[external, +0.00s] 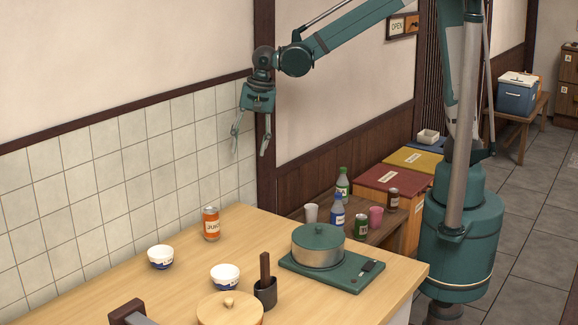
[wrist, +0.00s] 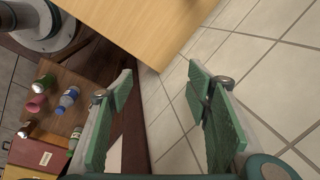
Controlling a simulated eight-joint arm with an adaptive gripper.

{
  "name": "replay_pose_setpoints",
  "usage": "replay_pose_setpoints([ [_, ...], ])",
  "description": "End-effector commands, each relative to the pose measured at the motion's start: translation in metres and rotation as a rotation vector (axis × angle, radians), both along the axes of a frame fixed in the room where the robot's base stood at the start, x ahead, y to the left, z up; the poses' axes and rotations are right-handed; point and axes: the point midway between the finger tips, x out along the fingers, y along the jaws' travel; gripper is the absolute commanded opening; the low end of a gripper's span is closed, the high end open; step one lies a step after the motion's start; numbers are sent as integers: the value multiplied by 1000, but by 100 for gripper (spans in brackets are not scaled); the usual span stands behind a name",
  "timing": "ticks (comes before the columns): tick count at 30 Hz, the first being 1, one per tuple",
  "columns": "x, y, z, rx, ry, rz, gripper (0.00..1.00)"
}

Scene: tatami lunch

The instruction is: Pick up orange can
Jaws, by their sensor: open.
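The orange can (external: 211,223) stands upright on the wooden table (external: 180,285), near its back edge by the tiled wall. It has a white band with dark lettering and a silver top. My gripper (external: 250,146) is high above the back of the table, to the right of the can and well apart from it. Its two fingers are spread with nothing between them. The open fingers also show in the wrist view (wrist: 161,84), over the tiled wall and the table's corner. The orange can is not seen in the wrist view.
Two white bowls (external: 161,257) (external: 225,277), a dark utensil cup (external: 266,293), a wooden lid (external: 230,310) and a pot (external: 318,248) on a green board stand on the table. A lower side bench holds bottles (external: 337,212), cans and cups. The tabletop just around the can is clear.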

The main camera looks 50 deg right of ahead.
Motion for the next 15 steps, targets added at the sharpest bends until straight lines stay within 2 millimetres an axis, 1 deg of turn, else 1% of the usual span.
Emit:
replay_pose_setpoints([
  [1,3,13,-3,-1,10,-14,49],
  [8,6,64,-25,-3,62,-110,49],
  [15,4,118,-52,-15,109,-211,49],
])
